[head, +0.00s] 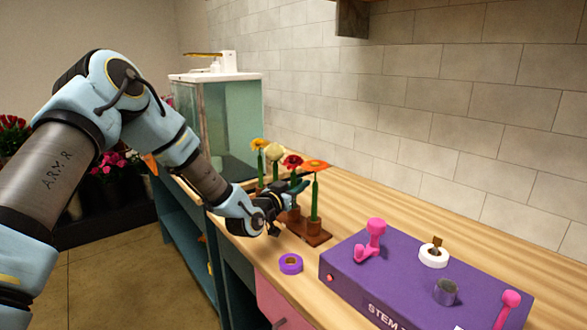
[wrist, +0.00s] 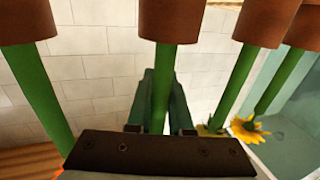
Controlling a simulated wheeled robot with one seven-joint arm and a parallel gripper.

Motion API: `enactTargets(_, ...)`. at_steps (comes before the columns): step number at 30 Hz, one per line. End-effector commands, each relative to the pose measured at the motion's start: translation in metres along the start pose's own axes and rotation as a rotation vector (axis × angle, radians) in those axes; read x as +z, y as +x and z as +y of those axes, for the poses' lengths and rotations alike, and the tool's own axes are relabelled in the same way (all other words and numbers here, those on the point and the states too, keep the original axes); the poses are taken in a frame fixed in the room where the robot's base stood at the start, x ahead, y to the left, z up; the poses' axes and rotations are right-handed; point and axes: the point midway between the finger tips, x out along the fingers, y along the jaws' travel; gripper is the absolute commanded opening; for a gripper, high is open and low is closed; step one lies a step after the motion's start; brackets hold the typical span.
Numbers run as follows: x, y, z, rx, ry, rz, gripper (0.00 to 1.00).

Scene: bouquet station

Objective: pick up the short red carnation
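The short red carnation (head: 292,161) stands upright among the other flowers in the head view, its lower part partly behind my gripper. In the wrist view, which is upside down, its green stem (wrist: 161,85) runs down from a brown holder, and its bloom is hidden behind my gripper's dark body. My gripper (head: 295,188) reaches in at stem height. In the wrist view its two teal fingers (wrist: 162,100) lie close on either side of the stem, with no clear gap showing, and look shut on it. The stem still stands in its holder.
An orange flower (head: 314,164) stands close on the right; a cream one (head: 275,152) and a yellow one (head: 258,144) stand on the left. All share a brown rack (head: 318,238). Purple tape (head: 290,263) and a purple box (head: 345,275) with pink tools sit nearer.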

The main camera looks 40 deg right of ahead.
Motion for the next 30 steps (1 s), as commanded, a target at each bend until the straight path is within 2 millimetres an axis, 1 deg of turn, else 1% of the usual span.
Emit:
enactTargets(1, 0.000, 0.000, 0.000, 0.000, 0.000, 0.000, 0.11)
enactTargets(4, 0.000, 0.000, 0.000, 0.000, 0.000, 0.000, 0.00)
enactTargets(23, -0.002, 0.000, 0.000, 0.000, 0.000, 0.001, 0.00)
enactTargets(26, -0.006, 0.000, 0.000, 0.000, 0.001, 0.002, 0.00)
enactTargets(30, -0.018, 0.000, -0.001, 0.000, 0.002, 0.003, 0.00)
